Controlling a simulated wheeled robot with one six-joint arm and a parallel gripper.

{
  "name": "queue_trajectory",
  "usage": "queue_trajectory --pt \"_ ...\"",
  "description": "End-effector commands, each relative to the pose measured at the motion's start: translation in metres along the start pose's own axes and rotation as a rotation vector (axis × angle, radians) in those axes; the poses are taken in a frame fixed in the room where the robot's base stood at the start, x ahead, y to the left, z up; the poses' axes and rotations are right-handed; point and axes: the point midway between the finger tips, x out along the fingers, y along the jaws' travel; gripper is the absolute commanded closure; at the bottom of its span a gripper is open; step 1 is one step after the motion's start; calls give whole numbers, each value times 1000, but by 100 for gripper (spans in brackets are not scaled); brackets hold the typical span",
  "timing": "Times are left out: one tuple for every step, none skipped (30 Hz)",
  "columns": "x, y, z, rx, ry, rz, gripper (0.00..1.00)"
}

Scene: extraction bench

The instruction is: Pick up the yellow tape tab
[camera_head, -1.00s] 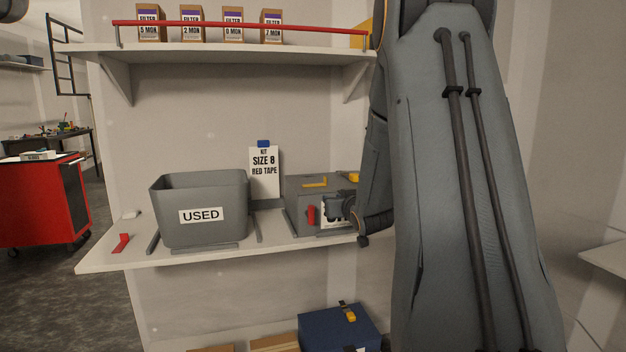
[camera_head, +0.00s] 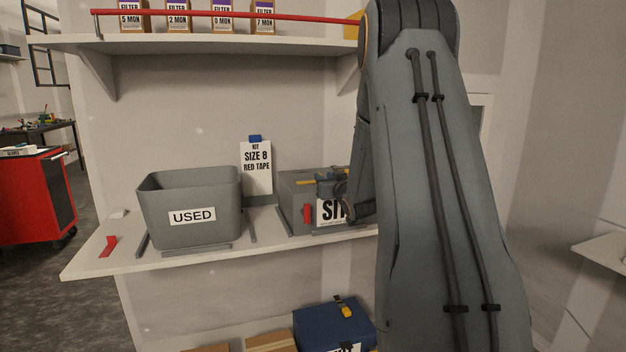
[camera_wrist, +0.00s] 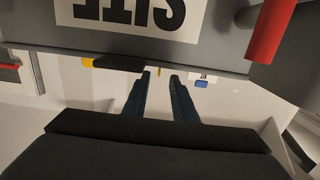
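A grey box (camera_head: 291,207) stands on the shelf, with a white label (camera_head: 326,211) and a red tab (camera_head: 307,214) on its front. A yellow strip (camera_head: 305,182) lies on its top left. In the wrist view, the box (camera_wrist: 225,45) appears upside down, with a yellow piece (camera_wrist: 87,62) at its edge and a small yellow sliver (camera_wrist: 159,71) between my fingertips. I cannot tell which yellow piece is the tape tab. My gripper (camera_wrist: 160,74) is open, its fingers apart, over the box top. My arm hides the box's right side.
A grey bin marked USED (camera_head: 160,222) stands left of the box. A red tape piece (camera_head: 108,246) lies on the shelf (camera_head: 100,266). A kit card (camera_head: 256,167) stands behind. A blue case (camera_head: 320,325) with a yellow latch (camera_head: 344,309) sits below. The upper shelf (camera_head: 220,43) overhangs.

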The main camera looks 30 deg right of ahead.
Motion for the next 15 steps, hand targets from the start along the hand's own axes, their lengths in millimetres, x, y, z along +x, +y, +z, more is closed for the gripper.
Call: queue_trajectory --pt "7 1 -2 0 -1 -1 75" --pt "11 1 -3 0 -2 0 75" --pt "16 2 -3 0 -2 0 75" --pt "20 2 -3 0 -1 1 75" --pt "23 2 -3 0 -1 1 75" --pt "28 2 -2 0 -1 1 75" --pt "30 3 -3 0 0 2 75" --pt "32 3 -2 0 0 2 75" --pt "34 3 -2 0 -1 3 75" --pt "35 3 -2 0 -1 3 75" --pt "36 3 -1 0 -1 3 75" --pt "36 3 -1 0 -1 3 75" --pt "36 3 -1 0 -1 4 75" --pt "36 3 -1 0 -1 4 75" --pt "36 3 -1 0 -1 4 75"
